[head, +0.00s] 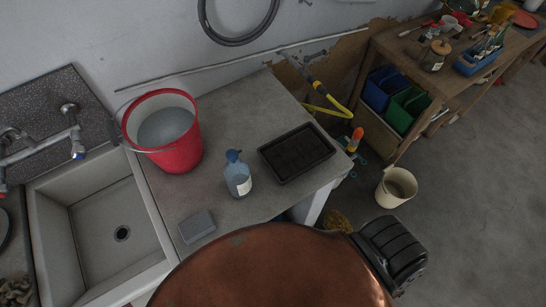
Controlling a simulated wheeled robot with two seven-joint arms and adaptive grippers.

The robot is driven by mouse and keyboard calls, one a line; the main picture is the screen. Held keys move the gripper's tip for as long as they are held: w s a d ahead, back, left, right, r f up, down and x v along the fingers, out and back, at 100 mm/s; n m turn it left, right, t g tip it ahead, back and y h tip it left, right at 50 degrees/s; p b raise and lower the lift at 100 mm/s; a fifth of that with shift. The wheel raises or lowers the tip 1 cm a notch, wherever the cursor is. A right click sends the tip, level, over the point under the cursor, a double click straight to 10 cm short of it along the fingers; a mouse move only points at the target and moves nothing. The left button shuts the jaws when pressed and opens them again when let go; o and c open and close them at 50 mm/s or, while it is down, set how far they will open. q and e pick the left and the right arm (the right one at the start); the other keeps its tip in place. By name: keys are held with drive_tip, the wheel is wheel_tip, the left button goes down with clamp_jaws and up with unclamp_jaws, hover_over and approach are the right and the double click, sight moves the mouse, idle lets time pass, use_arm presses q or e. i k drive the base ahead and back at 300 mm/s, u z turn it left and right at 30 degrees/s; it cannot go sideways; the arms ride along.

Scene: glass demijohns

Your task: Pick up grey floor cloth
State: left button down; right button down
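A grey, flat, rectangular thing that looks like a folded floor cloth (197,226) lies on the grey counter (222,107), near its front left edge. It is just right of the sink, in the lower left of the head view. Nothing lies on top of it.
The sink (118,233) is left of the cloth. A red bucket (180,157) of greyish liquid stands behind it. A blue-topped spray bottle (238,178) and black tray (297,153) are to the right. A cream bucket (396,187) stands on the floor. Bare counter surrounds the cloth.

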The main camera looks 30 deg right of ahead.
sight(200, 224)
drive_tip(key=k, duration=1.1)
drive_tip(key=u, duration=0.4)
drive_tip(key=i, duration=0.75)
drive_tip(key=z, duration=0.35)
